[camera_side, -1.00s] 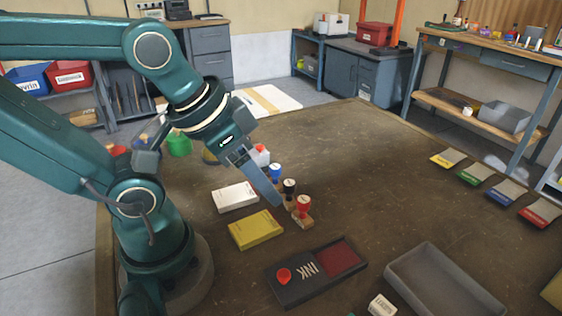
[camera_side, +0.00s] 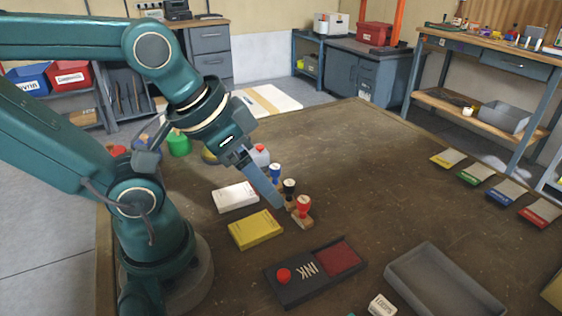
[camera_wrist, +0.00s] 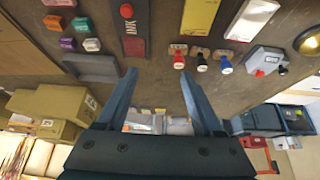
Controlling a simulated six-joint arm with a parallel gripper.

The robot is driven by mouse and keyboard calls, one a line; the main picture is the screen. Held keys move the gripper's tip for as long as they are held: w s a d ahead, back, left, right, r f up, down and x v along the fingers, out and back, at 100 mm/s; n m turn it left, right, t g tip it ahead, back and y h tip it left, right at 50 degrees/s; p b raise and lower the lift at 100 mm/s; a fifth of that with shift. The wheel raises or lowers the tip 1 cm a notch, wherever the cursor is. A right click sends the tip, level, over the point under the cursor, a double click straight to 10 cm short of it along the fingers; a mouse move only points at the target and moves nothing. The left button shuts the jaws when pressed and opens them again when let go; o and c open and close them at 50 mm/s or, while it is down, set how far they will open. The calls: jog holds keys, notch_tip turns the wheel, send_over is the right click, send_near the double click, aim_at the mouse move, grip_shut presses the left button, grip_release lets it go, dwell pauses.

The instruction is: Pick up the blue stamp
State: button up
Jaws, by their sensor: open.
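The blue stamp (camera_side: 275,171) stands on the table at the far end of a short row, beside the black stamp (camera_side: 289,187) and the red stamp (camera_side: 303,206). In the wrist view the blue stamp (camera_wrist: 225,65) is rightmost of the three, right of the black stamp (camera_wrist: 201,63) and red stamp (camera_wrist: 179,60). My gripper (camera_wrist: 158,74) is open and empty; its fingers lie left of the blue stamp in that view. In the side view my gripper (camera_side: 278,202) is close to the stamps and partly covers the row. The height gap is hard to tell.
A white box (camera_side: 235,196) and a yellow box (camera_side: 256,230) lie left of the stamps. An ink pad case (camera_side: 300,291) and a grey tray (camera_side: 440,285) are in front. Several colour-labelled pads, one blue (camera_side: 500,197), lie at right. The table's middle is clear.

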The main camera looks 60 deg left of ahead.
jog(key=n, duration=0.2)
jog(key=n+g, duration=0.4)
jog(key=n, duration=2)
send_near(275, 166)
jog(key=w+d+f, duration=0.1)
jog(key=w+d, duration=0.2)
jog(key=d, duration=0.1)
jog(key=a+f, duration=0.1)
jog(key=s+a+f+n+g, duration=0.1)
jog(key=f, duration=0.1)
jog(key=a+f+n, duration=0.1)
jog(key=f, duration=0.1)
jog(key=shift+s+a+f+g, duration=0.25)
jog(key=shift+a+g, duration=0.05)
jog(key=shift+a, duration=0.05)
jog(key=shift+s+f, duration=0.1)
jog(key=shift+f, duration=2.4)
grip_shut()
